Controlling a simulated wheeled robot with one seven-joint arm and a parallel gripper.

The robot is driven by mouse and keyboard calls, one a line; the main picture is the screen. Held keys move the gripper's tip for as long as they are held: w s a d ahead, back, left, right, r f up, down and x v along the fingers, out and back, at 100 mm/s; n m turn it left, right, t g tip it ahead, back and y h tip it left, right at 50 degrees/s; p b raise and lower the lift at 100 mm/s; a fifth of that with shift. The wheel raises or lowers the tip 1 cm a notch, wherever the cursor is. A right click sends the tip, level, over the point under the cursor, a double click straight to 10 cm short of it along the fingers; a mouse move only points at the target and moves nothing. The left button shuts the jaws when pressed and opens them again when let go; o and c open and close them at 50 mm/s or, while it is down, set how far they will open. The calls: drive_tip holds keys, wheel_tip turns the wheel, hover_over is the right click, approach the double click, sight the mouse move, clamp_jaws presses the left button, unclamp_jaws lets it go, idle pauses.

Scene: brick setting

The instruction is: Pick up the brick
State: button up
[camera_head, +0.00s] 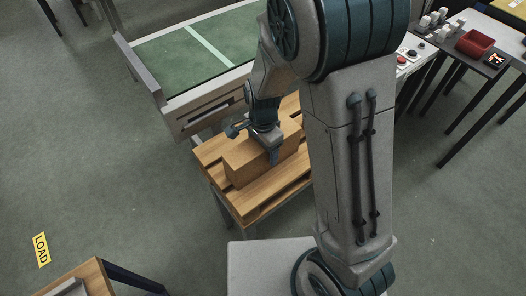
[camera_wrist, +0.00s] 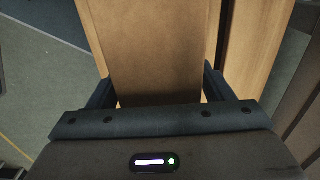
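The brick is a plain brown block (camera_head: 248,163) lying on a slatted wooden pallet-like stand (camera_head: 262,196). My gripper (camera_head: 268,150) is down over the brick from above, with one finger visible in front of its near long side. In the wrist view the brick (camera_wrist: 155,45) runs between the two dark fingers of my gripper (camera_wrist: 159,86). The fingers are apart, one on each side, with a narrow strip of lighter wood showing beside the brick at the right finger. The far finger is hidden in the head view.
A conveyor with a green belt (camera_head: 180,58) stands just behind the stand. A table with a red bin (camera_head: 475,43) and small parts is at the upper right. A wooden table corner (camera_head: 88,275) is at lower left, near a yellow LOAD floor sign (camera_head: 41,250).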

clamp_jaws()
drive_tip(key=shift+w, duration=0.1)
drive_tip(key=shift+r, duration=0.1)
